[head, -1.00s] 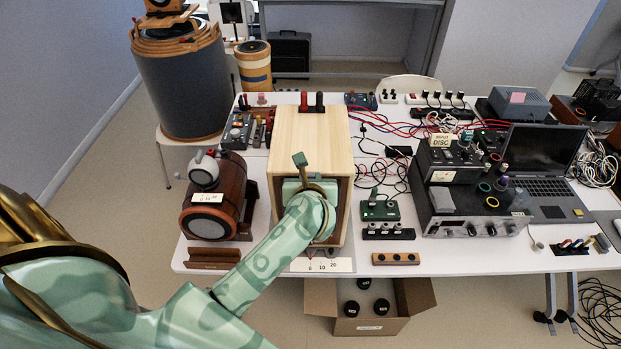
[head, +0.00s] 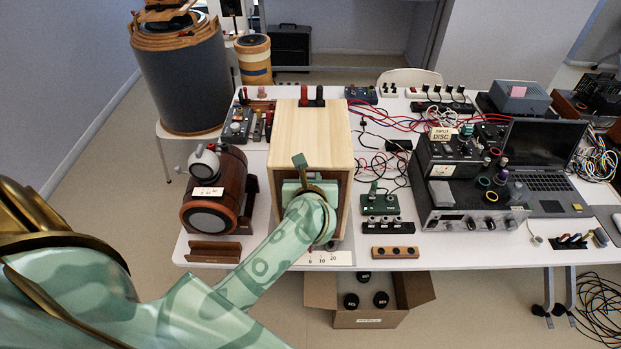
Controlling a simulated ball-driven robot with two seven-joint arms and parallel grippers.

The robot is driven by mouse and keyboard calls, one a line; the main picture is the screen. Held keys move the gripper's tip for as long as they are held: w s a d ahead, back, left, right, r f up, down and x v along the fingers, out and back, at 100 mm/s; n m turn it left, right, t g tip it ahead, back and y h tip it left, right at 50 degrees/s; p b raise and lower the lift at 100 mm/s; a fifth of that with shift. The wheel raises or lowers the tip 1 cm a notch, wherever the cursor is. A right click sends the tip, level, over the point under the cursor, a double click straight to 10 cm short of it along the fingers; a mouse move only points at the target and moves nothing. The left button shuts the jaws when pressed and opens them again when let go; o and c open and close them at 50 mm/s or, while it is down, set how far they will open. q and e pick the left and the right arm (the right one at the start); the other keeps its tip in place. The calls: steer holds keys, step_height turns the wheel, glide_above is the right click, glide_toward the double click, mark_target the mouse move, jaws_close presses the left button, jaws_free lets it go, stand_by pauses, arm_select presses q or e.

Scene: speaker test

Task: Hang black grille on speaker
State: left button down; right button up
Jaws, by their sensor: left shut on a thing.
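The speaker is a pale wooden cabinet (head: 312,138) standing on the white table, its front facing me. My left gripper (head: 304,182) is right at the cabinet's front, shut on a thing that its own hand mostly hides. A dark strip, apparently part of the black grille (head: 338,200), shows between the hand and the cabinet's right edge. I cannot tell whether the grille touches the cabinet. My right gripper is out of view.
A brown round-fronted speaker (head: 212,195) stands close on the left. A green switch box (head: 380,205) and a black amplifier stack (head: 450,190) stand to the right. A scale strip (head: 325,259) lies below the cabinet front. A carton (head: 408,300) is under the table edge.

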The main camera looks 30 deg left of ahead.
arm_select(q)
steer(key=shift+w+a, duration=0.55)
steer(key=shift+w, duration=0.35)
stand_by(2.0)
steer(key=shift+f+b, duration=0.15)
steer(key=shift+b, duration=0.25)
stand_by(0.8)
steer(key=shift+r, duration=0.2)
steer(key=shift+s+d, duration=0.1)
steer(key=shift+s, duration=0.05)
stand_by(0.4)
steer(key=shift+s+d+p, duration=0.4)
steer(key=shift+s+d, duration=0.05)
steer(key=shift+s, duration=0.3)
steer(key=shift+f, duration=0.1)
